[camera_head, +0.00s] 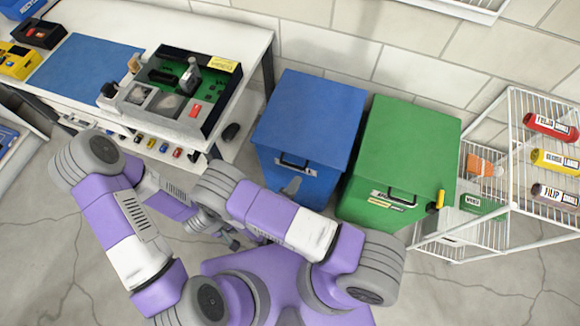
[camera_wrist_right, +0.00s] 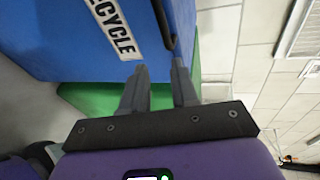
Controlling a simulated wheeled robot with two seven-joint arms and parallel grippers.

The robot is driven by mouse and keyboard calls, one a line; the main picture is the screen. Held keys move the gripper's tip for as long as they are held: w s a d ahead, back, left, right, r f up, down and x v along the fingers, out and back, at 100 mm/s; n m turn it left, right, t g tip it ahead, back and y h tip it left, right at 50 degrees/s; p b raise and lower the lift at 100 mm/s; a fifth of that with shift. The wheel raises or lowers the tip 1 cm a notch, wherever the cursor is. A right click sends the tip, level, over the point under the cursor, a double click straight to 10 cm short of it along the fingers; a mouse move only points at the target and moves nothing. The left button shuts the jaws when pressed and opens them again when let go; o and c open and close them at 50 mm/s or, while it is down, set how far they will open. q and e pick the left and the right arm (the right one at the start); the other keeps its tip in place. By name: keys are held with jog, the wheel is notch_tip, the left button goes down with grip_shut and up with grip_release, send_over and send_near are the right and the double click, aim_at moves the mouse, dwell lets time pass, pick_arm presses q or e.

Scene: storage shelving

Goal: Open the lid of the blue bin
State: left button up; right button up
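The blue bin (camera_head: 309,118) stands against the wall in the head view, its flat lid down and a dark handle (camera_head: 293,163) on its front. The fingers point towards the bin's front near the handle; I cannot tell any contact. My left arm folds in from the left in the head view; its gripper is not clearly distinguishable among the arm parts.
A green bin (camera_head: 405,145) stands close to the right of the blue one. A white wire rack (camera_head: 510,110) with bottles is farther right. A white workbench (camera_head: 115,20) with a device (camera_head: 180,90) stands to the left. Open floor (camera_head: 50,240) lies at lower left.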

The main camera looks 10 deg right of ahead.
aim_at(292, 165)
jog(key=w+n, duration=0.1)
jog(key=w, duration=0.1)
jog(key=w+d+t+y+b, duration=0.1)
jog(key=w, duration=0.2)
jog(key=w+n+t+b, duration=0.1)
jog(key=w, duration=0.2)
jog(key=shift+d+f+n, duration=0.15)
jog(key=shift+f+n, duration=0.15)
jog(key=shift+f, duration=0.05)
grip_shut()
